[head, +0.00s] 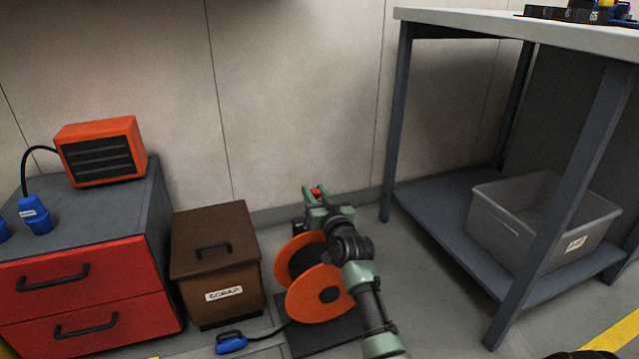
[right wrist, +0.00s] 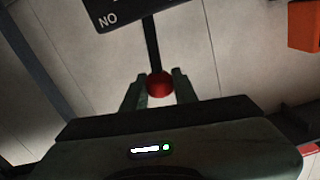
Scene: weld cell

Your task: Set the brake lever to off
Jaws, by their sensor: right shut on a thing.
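The brake lever has a red knob (head: 316,192), seen just past the orange cable reel (head: 322,305) in the head view. In the right wrist view the red knob (right wrist: 159,86) sits between the two fingertips, on a thin black rod (right wrist: 151,42). My right gripper (head: 315,199) is shut on this knob; it also shows in the right wrist view (right wrist: 158,88). A dark plate (right wrist: 120,10) with the letters "NO" is partly in view by the rod. My arm hides part of the reel and the lever's lower end. My left gripper is not in view.
A brown scrap box (head: 216,262) and a red drawer cabinet (head: 80,290) stand left of the reel. A blue plug (head: 231,342) lies on the floor in front. A workbench (head: 405,120) with a grey bin (head: 500,222) on its shelf stands at the right.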

